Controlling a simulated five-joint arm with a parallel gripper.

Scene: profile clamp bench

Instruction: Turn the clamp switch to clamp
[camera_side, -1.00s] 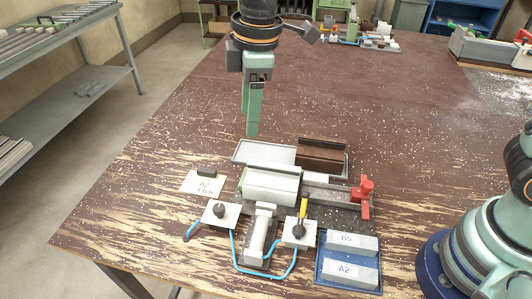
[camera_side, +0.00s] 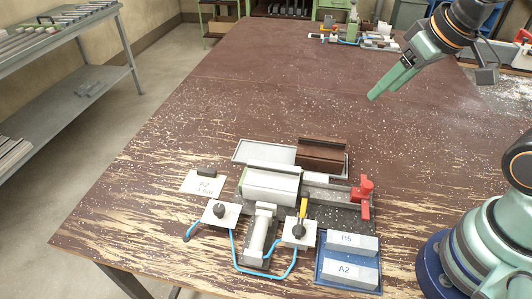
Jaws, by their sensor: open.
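A switch with a yellow lever (camera_side: 303,210) and a dark round hub stands on a small white plate (camera_side: 290,241) at the front of the fixture; it looks like the clamp switch. Its lever points away from the camera, towards the back of the bench. A second white plate to the left carries a plain dark knob (camera_side: 219,209). A grey cylinder (camera_side: 260,235) lies between the two plates. A light profile block (camera_side: 270,185) sits in the fixture behind them. My gripper (camera_side: 374,96) is open and empty, high above the bench at upper right, well away from the switch.
A red stop (camera_side: 364,190) stands on the fixture's right. A blue tray (camera_side: 320,270) holds blocks labelled B5 and A2. A label card (camera_side: 203,183) lies left. Blue hose (camera_side: 235,262) loops in front. A brown profile (camera_side: 322,152) lies behind.

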